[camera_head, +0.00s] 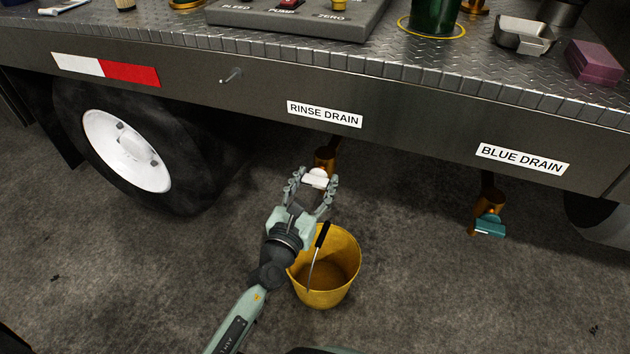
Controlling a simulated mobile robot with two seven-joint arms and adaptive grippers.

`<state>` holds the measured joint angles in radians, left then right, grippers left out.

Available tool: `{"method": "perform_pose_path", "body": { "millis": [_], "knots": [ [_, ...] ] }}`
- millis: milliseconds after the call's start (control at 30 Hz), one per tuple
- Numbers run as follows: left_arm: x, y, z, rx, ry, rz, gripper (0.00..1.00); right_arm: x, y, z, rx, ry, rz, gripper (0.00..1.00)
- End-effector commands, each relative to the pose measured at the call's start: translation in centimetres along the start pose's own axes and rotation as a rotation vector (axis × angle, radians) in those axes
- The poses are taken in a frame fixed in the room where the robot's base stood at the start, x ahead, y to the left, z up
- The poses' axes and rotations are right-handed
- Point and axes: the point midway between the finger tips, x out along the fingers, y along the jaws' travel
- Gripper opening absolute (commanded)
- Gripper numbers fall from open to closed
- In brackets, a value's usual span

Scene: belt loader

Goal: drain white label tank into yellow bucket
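The rinse drain valve (325,157) is a brass fitting hanging under the truck bed, below the "RINSE DRAIN" label (324,114). Its white handle (316,179) lies between the fingertips of my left gripper (313,184). The fingers are spread to either side of the handle; I cannot tell whether they touch it. A yellow bucket (345,270) stands on the ground just below and right of the gripper, with its wire handle and black grip (322,234) raised. My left wrist hides part of its left side. No liquid stream is visible. My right gripper is out of view.
A second brass valve with a teal handle (489,226) hangs at right under the "BLUE DRAIN" label (522,159). A wheel (126,150) stands at left. The bed edge runs above, with a control panel (290,15), metal tray (524,36) and purple block (594,62) on it.

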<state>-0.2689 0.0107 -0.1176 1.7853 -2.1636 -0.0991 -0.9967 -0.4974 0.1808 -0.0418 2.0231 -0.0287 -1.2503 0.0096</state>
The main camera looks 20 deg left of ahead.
Motion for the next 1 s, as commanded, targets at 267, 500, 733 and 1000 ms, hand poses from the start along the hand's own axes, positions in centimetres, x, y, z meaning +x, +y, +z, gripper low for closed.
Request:
{"method": "perform_pose_path", "body": {
  "millis": [267,500,733,1000],
  "knots": [
    [0.0,0.0,0.0,0.000,0.000,0.000,0.22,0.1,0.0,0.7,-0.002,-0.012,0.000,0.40],
    [0.0,0.0,0.0,-0.039,0.000,0.000,0.22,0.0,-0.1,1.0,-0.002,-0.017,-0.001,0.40],
    [0.0,0.0,-0.1,-0.169,0.001,-0.001,0.22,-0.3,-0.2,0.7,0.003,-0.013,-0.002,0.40],
    [0.0,0.1,-0.2,-0.415,0.000,0.000,0.22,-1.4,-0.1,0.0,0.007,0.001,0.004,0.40]
  ]
}}
